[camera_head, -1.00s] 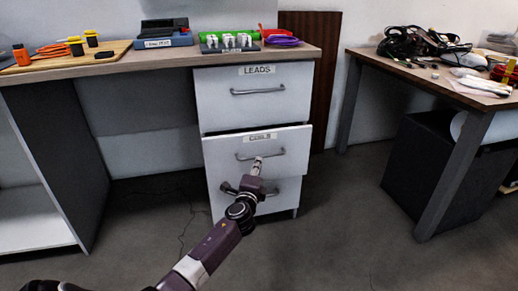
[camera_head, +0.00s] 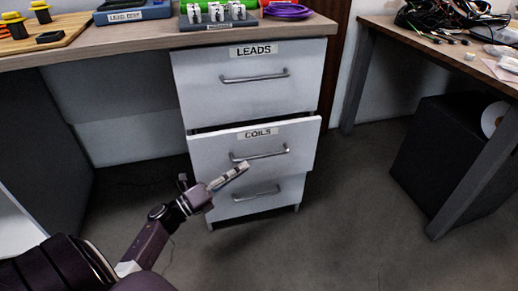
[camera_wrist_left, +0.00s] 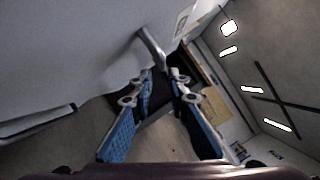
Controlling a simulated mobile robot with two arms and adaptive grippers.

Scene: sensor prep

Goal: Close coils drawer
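The coils drawer (camera_head: 225,158) is the middle white drawer, labelled COILS. It stands out a little from the cabinet, with a dark gap along its top edge. Its grey bar handle (camera_head: 267,154) is below the label; a handle also shows in the left wrist view (camera_wrist_left: 150,46). My left gripper (camera_head: 244,166) is just below the left end of the handle, in front of the drawer face. In the left wrist view its blue-padded fingers (camera_wrist_left: 161,76) are apart with nothing between them. I cannot tell whether they touch the drawer. My right gripper is out of view.
The leads drawer (camera_head: 205,92) above looks shut. The bottom drawer (camera_head: 285,193) is partly behind the coils drawer and my arm. The desk top (camera_head: 130,46) holds several tools. A second table (camera_head: 378,28) and a black box (camera_head: 430,150) stand at right. Floor between is clear.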

